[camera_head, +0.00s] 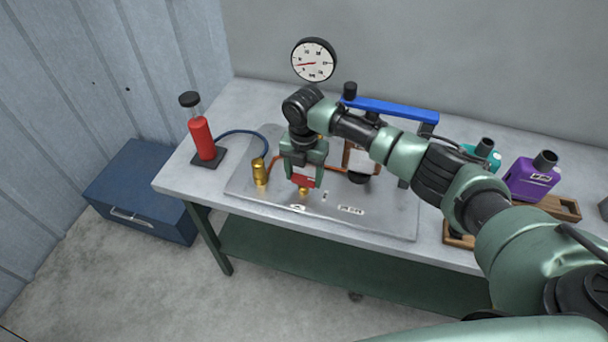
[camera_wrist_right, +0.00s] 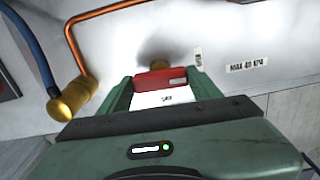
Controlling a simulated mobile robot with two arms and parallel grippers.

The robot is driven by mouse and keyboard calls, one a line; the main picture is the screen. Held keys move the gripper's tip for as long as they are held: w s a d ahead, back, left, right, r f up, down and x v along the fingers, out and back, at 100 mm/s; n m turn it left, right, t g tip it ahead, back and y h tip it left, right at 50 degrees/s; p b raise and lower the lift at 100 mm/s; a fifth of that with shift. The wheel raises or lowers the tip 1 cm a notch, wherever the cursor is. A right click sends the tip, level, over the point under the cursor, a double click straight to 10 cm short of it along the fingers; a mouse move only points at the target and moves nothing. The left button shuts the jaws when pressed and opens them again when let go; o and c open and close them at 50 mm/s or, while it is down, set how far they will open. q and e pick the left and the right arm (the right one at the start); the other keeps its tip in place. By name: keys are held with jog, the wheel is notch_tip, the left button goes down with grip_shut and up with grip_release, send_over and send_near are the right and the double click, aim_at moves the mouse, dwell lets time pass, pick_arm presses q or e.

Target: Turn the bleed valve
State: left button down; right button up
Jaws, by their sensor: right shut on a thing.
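The bleed valve has a red handle (camera_head: 303,181) on a brass body (camera_head: 303,192), low on the grey metal plate (camera_head: 255,195). My right gripper (camera_head: 303,180) reaches down over it and is shut on the red handle. In the right wrist view the red handle (camera_wrist_right: 161,79) sits between my two green fingers, with a bit of the brass body (camera_wrist_right: 159,64) behind it. A round white gauge (camera_head: 313,60) with a red needle is on the wall above. My left gripper is not in view.
A brass cylinder (camera_head: 260,171) joins a blue hose (camera_head: 238,133) to a red hand pump (camera_head: 201,136) at the left. A copper pipe (camera_wrist_right: 77,45) runs close by. A blue bar (camera_head: 392,109) stands behind my arm. Purple (camera_head: 531,178) and teal (camera_head: 484,155) bottles are at the right.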

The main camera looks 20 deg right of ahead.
aim_at(303, 178)
jog(key=shift+a+n, duration=0.1)
jog(key=shift+n, duration=0.3)
jog(key=o, duration=1.4)
notch_tip(303, 178, up, 6)
jog(key=shift+r+b, duration=0.25)
jog(key=shift+b, duration=0.7)
jog(key=shift+r, duration=0.65)
